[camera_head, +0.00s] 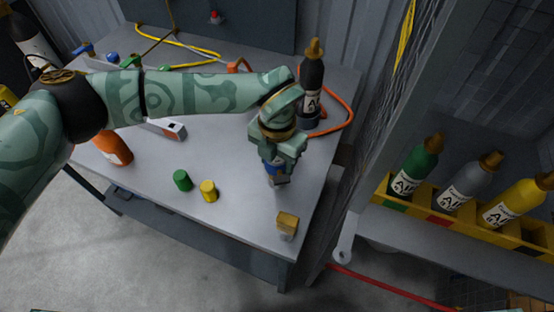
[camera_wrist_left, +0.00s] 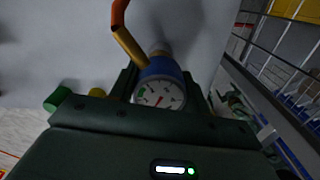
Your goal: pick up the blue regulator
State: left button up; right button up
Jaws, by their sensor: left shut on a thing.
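The blue regulator (camera_head: 272,169) is between the jaws of my left gripper (camera_head: 283,161), over the right part of the table. In the left wrist view the regulator (camera_wrist_left: 160,69) shows a blue body, a white round gauge with a red needle, and a brass-and-orange stem or hose end rising behind it. My left gripper (camera_wrist_left: 163,98) is shut on it, with a dark finger on each side. Whether the regulator touches the tabletop is hard to tell. My right gripper is not in view.
A black cylinder (camera_head: 311,85) with an orange hose stands behind the gripper on the table (camera_head: 235,140). Green (camera_head: 182,180) and yellow (camera_head: 208,190) caps are left, a brass-topped block (camera_head: 287,226) near the front corner.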

pick_arm(q)
notch_tip(320, 180, up, 3)
jog(key=shift+f+p, duration=0.1)
jog(key=shift+p, duration=0.2)
jog(key=s+r, duration=0.1)
jog(key=s+d+r+p, duration=0.1)
jog(key=r, duration=0.1)
jog(key=s+r, duration=0.1)
jog(key=r, duration=0.1)
jog(key=shift+s+d+r+p, duration=0.1)
jog(key=shift+s+d+p, duration=0.2)
jog(key=shift+s+p, duration=0.1)
jog(key=s+d+r, duration=0.3)
jog(key=s+r, duration=0.1)
jog(key=s, duration=0.5)
jog(key=shift+d+r+p, duration=0.25)
jog(key=shift+d+p, duration=0.15)
jog(key=shift+p, duration=0.05)
jog(key=shift+s, duration=0.1)
